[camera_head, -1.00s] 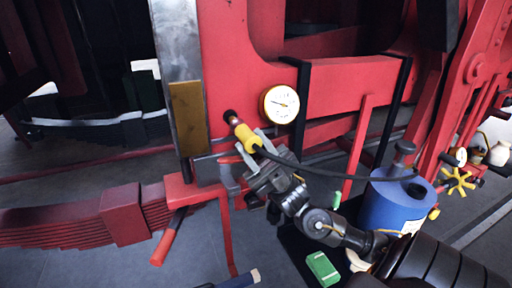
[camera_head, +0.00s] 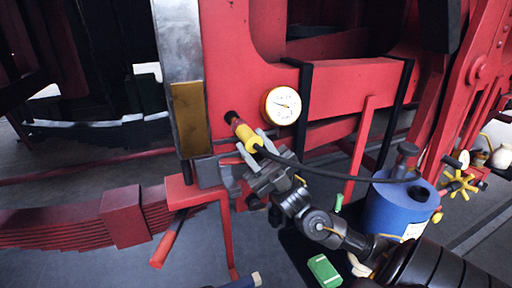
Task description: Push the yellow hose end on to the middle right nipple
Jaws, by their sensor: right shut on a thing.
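The yellow hose end (camera_head: 247,136) is held in my right gripper (camera_head: 253,142), which is shut on it. Its front points up and left at an orange-brown nipple (camera_head: 236,121) on the red frame. The hose end meets or covers part of the nipple; I cannot tell how far it sits on it. A black hose (camera_head: 335,178) runs from the back of the hose end to the right, toward the blue container. My left gripper is not in view.
A round gauge (camera_head: 282,106) sits just right of the hose end. A blue container (camera_head: 396,208), a green box (camera_head: 323,269) and a yellow handwheel (camera_head: 459,184) are at the right. A red leaf spring (camera_head: 80,222) and a red-handled tool (camera_head: 165,245) are lower left.

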